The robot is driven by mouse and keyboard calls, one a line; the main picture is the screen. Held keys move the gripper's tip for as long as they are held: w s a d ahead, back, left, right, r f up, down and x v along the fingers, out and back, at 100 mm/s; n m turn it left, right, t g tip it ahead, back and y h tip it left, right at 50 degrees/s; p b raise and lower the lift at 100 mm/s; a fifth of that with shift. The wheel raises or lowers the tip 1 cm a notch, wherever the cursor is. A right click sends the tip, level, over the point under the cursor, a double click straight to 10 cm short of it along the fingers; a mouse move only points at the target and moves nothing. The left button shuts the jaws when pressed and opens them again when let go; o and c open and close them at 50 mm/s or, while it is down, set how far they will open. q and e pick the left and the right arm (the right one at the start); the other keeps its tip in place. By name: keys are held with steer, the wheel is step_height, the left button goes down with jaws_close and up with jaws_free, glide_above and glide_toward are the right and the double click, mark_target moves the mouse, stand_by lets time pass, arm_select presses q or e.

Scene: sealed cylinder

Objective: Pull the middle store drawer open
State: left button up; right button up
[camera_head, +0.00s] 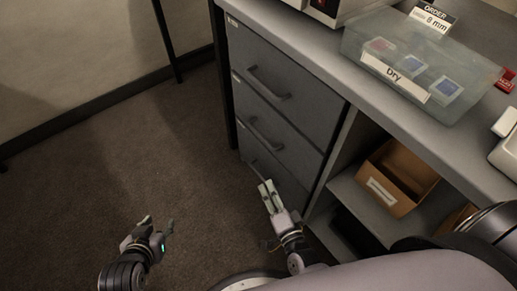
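The grey drawer unit under the counter has three stacked drawers, all closed flush. The middle drawer (289,150) has a dark bar handle (264,134). The top drawer (310,97) is above it, and the bottom drawer (287,187) is partly hidden behind my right gripper. My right gripper (267,185) is in front of the bottom drawer, below the middle handle in the picture and apart from it. Its two fingers lie close together with nothing visible between them; how far apart they are is unclear. My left gripper (158,221) is open and empty over the carpet at left.
On the counter (310,45) stand a translucent bin (400,62) labelled Dry, holding several small packs, and an order sign reading 8 mm (433,18). A cardboard box (388,183) sits on the shelf right of the drawers. The carpet (150,130) left of the drawers is clear.

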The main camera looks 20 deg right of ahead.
step_height(320, 180, up, 3)
steer(key=d+m+t+h+b, duration=0.1)
steer(key=m+t+h+b, duration=0.1)
steer(key=m+b, duration=0.15)
glide_toward(259, 134)
steer(key=w, duration=0.2)
steer(key=shift+m, duration=0.25)
steer(key=w, duration=0.2)
steer(key=w+b, duration=0.1)
steer(key=w, duration=0.4)
steer(key=shift+w+d+f, duration=0.1)
steer(key=shift+w+d, duration=0.05)
steer(key=shift+d, duration=0.1)
steer(key=shift+w+b, duration=0.3)
steer(key=shift+w, duration=0.1)
arm_select(q)
steer(key=w+d+r+t+h, duration=0.1)
steer(key=r+t, duration=0.3)
steer(key=r, duration=0.4)
steer(key=w+d+r+t+h, duration=0.1)
steer(key=w+r+t, duration=0.3)
steer(key=r, duration=0.4)
steer(key=shift+w+d+r+t+h, duration=0.2)
steer(key=shift+d+t+h, duration=0.1)
steer(key=shift+d, duration=0.25)
steer(key=shift+s, duration=0.1)
arm_select(e)
jaws_close()
